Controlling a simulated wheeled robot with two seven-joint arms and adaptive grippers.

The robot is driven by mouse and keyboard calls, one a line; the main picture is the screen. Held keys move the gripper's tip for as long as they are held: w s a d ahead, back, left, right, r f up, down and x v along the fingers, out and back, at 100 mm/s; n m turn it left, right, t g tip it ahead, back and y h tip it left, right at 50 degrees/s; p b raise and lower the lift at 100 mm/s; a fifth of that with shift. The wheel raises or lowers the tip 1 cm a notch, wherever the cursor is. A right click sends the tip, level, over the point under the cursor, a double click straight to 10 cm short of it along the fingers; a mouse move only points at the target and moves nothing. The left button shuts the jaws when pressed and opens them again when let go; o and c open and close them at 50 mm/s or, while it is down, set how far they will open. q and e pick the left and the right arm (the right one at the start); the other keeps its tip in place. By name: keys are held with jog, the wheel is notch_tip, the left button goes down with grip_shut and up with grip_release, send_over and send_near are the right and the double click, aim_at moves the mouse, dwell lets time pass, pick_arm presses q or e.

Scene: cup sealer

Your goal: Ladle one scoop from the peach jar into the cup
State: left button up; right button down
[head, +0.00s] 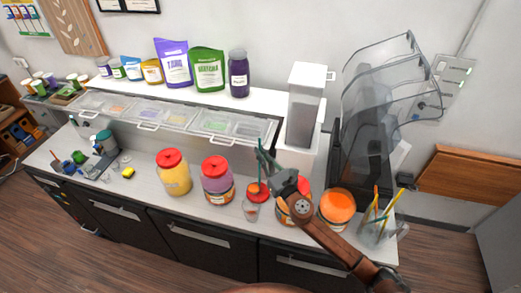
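My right gripper (270,168) reaches in from the lower right and appears shut on the dark green handle of a ladle (259,158). An orange-red round shape (257,191) lies below the handle, just above the mouth of a clear cup (250,210); it seems to be the ladle's bowl. The cup stands upright near the counter's front edge. An orange jar (283,212) stands behind my arm, partly hidden. Another orange jar (338,208), with a bright orange top, stands to its right. Labels are too small to read, so I cannot tell which is peach. My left gripper is out of view.
A yellow jar (173,178) and a pink-purple jar (217,186), both red-topped, stand left of the cup. A clear pitcher (372,232) with colored sticks stands at the right end. A white dispenser (304,110) and dark machine (362,165) stand behind. Pouches line the shelf (270,97).

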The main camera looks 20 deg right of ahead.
pick_arm(q)
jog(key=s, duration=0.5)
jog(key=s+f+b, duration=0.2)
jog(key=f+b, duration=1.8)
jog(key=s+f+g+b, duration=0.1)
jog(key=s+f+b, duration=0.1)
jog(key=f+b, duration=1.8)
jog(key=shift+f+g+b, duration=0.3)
jog(key=shift+b, duration=0.05)
pick_arm(e)
jog(key=s+a+f+n+g+y, duration=0.3)
jog(key=s+a+f+n+y, duration=1.2)
jog(key=n, duration=0.9)
jog(key=shift+s+a+f+n, duration=0.3)
jog(key=shift+s+a+f, duration=0.75)
jog(key=shift+s+f, duration=0.85)
jog(key=shift+w, duration=0.15)
